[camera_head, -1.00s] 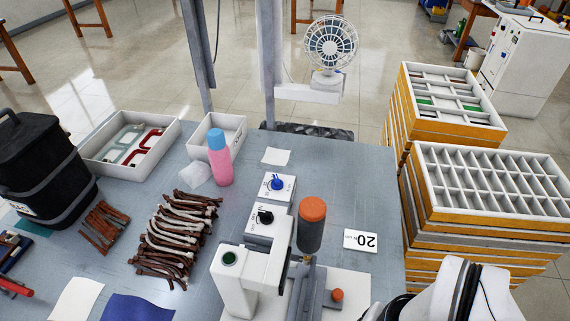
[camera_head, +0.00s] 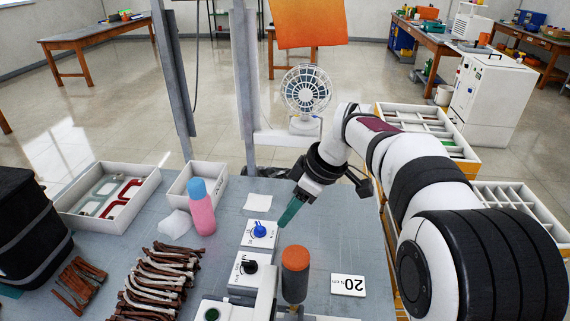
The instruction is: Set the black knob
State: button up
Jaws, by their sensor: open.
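The black knob (camera_head: 249,267) sits on a white box on the grey table, with dial markings beside it. Directly behind it, the blue knob (camera_head: 259,229) sits on a similar white box. My gripper (camera_head: 288,213) reaches in from the right, above the table, to the right of the blue knob and behind and right of the black knob. Its teal fingers point down and left, apart from both knobs. It is open and appears empty; the gap between its fingers is hard to see from this side.
An orange-capped dark cylinder (camera_head: 295,275) stands right of the black knob. A pink bottle (camera_head: 201,210) with a blue cap stands left. A fan (camera_head: 306,92) stands behind.

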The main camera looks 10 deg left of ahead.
aim_at(251, 261)
jog(key=a+f+n, duration=0.1)
jog(key=a+f, duration=0.2)
jog(key=f, duration=0.4)
jog(key=w+a+f+n, duration=0.1)
jog(key=a+f, duration=0.2)
jog(key=f, duration=0.4)
jog(key=w+a+f+n+g, duration=0.1)
jog(key=a+f, duration=0.2)
jog(key=f, duration=0.4)
jog(key=shift+w+a+f, duration=0.1)
jog(key=shift+w+a, duration=0.1)
jog(key=shift+a, duration=0.2)
grip_shut()
